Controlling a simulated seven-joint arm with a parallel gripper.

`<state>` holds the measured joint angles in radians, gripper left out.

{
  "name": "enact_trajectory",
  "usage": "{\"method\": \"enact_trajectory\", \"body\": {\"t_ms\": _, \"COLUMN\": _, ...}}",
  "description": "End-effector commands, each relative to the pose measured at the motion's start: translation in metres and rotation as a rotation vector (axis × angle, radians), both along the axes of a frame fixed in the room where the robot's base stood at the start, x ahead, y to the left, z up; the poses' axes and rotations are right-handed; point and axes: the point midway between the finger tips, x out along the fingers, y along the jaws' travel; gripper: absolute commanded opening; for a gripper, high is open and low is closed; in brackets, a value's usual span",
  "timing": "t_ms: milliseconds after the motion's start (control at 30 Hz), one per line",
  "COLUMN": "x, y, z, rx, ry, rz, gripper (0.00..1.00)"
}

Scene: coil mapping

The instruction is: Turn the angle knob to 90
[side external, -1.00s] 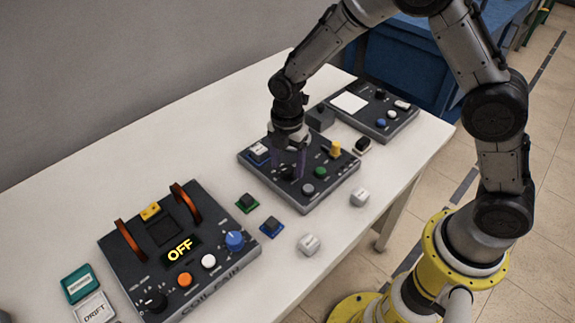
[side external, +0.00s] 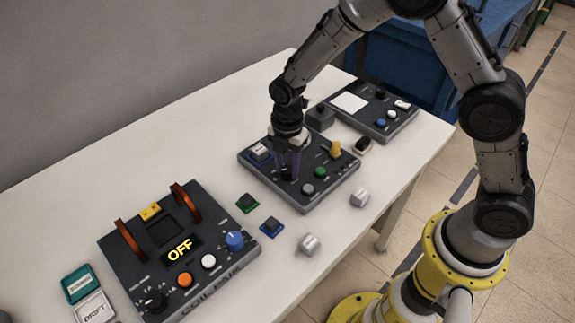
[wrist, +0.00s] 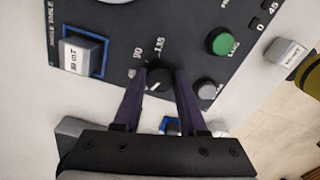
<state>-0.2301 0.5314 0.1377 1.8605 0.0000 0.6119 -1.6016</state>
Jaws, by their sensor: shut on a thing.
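The angle knob (wrist: 158,76) is a black round knob on the dark middle panel (side external: 322,188). In the wrist view it sits between the two purple fingers of my gripper (wrist: 160,80), which are shut on its sides. Its white pointer line shows toward the lower left of the knob. The printed 90 is at the knob's upper left and 135 is above it. In the side view my gripper (side external: 290,172) points down at the panel and its fingers mostly hide the knob.
A green button (wrist: 219,41) and a grey button (wrist: 206,90) lie right of the knob. A white-topped block (wrist: 78,55) sits in a blue frame to the left. A coil panel (side external: 215,262) reading OFF stands at the front left. Loose blocks (side external: 310,244) lie on the white table.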

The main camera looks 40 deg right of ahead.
Motion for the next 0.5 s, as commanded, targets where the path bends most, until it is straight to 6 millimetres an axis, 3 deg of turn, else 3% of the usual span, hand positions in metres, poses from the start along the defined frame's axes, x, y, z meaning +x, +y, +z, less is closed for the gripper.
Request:
{"method": "enact_trajectory", "body": {"t_ms": 267, "x": -0.0002, "y": -0.0001, "z": 0.0007, "rx": 0.0, "ry": 0.0, "rz": -0.057, "gripper": 0.0}}
{"method": "enact_trajectory", "body": {"t_ms": 500, "x": 0.0002, "y": 0.0001, "z": 0.001, "rx": 0.0, "ry": -0.001, "rz": -0.216, "gripper": 0.0}}
